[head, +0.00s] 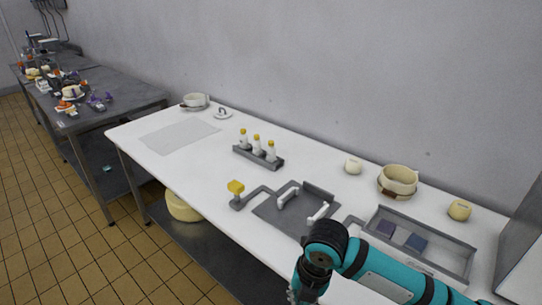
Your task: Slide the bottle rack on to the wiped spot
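My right gripper (294,294) is at the bottom edge, in front of the table and well away from the rack. It is partly cut off, so its opening cannot be judged. My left gripper is not in view.
A grey plate with white handles (268,212) and a yellow-topped piece (236,187) lie in front of the rack. A grey tray (459,256) is at right. Cups and bowls (398,180) stand along the wall. The tabletop between rack and patch is clear.

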